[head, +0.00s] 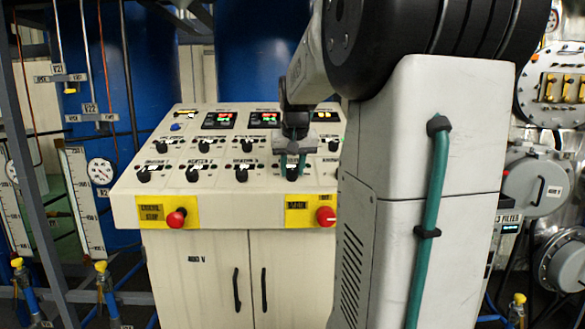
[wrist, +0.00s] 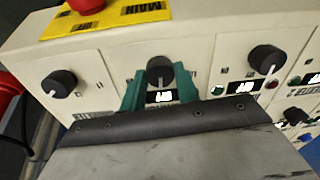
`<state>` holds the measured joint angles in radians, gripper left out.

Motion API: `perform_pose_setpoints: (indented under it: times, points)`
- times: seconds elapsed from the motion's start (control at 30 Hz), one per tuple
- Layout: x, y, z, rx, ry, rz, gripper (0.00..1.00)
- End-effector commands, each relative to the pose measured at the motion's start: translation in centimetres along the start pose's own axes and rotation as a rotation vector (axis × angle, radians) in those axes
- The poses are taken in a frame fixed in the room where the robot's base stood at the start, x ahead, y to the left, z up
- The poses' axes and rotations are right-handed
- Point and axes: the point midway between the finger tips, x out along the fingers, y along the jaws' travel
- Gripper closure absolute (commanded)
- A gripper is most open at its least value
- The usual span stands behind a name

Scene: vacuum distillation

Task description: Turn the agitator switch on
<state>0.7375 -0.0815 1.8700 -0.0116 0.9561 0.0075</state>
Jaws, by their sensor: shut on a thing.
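The control panel (head: 215,195) carries rows of black rotary switches. My gripper (head: 292,166) reaches down to the front row, with its teal fingers on either side of a black switch knob (head: 292,174). In the wrist view my gripper (wrist: 160,88) is shut on this black switch knob (wrist: 160,70), one finger at each side. A white mark on the knob points toward the gripper's palm. The knob's label is not legible, so I cannot tell whether it is the agitator switch.
Neighbouring knobs stand left (wrist: 59,83) and right (wrist: 266,59) in the wrist view. A red emergency knob (head: 176,218) and a red main switch (head: 326,216) sit on yellow plates at the panel's front. Blue tanks (head: 258,55) stand behind.

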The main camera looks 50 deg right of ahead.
Motion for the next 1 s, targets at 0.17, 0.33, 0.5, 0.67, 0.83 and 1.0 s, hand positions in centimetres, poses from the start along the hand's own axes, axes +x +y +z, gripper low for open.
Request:
perform_pose_setpoints:
  times: [0.17, 0.33, 0.5, 0.67, 0.83, 1.0]
  points:
    - [-0.03, -0.04, 0.02, 0.12, 0.005, 0.002, 0.92]
    - [-0.03, -0.04, 0.02, 0.274, 0.011, 0.006, 0.92]
    - [-0.04, -0.02, 0.03, 0.437, 0.018, 0.01, 0.92]
    - [-0.05, -0.04, 0.03, 0.585, 0.023, 0.012, 0.92]
    - [-0.05, -0.05, 0.05, 0.727, 0.028, 0.015, 0.92]
    - [-0.06, -0.06, 0.06, 0.84, 0.033, 0.018, 0.92]
